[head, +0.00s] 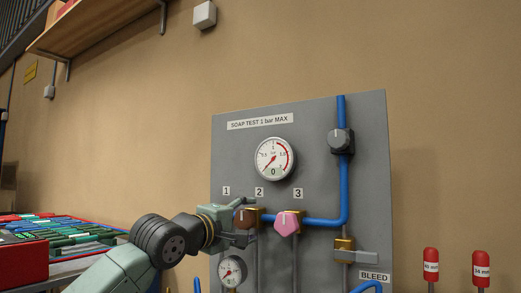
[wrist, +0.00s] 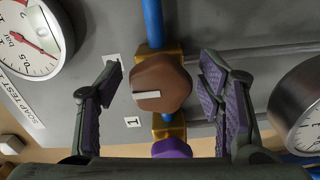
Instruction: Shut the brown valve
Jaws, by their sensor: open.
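The brown valve (wrist: 160,83) is a rounded, many-sided knob on a brass body in a blue pipe. In the wrist view its white mark lies crosswise to the pipe, towards the number labels. In the head view the brown valve (head: 243,215) is under label 2 and partly hidden by my gripper (head: 247,220), which reaches in from the left.
A purple knob (wrist: 172,149) is close beside the brown valve in the wrist view. A pink knob (head: 288,222) sits right of it under label 3. Gauges (head: 274,159) (head: 232,271) are above and below. A grey knob (head: 340,140) and the bleed valve (head: 345,245) are further right.

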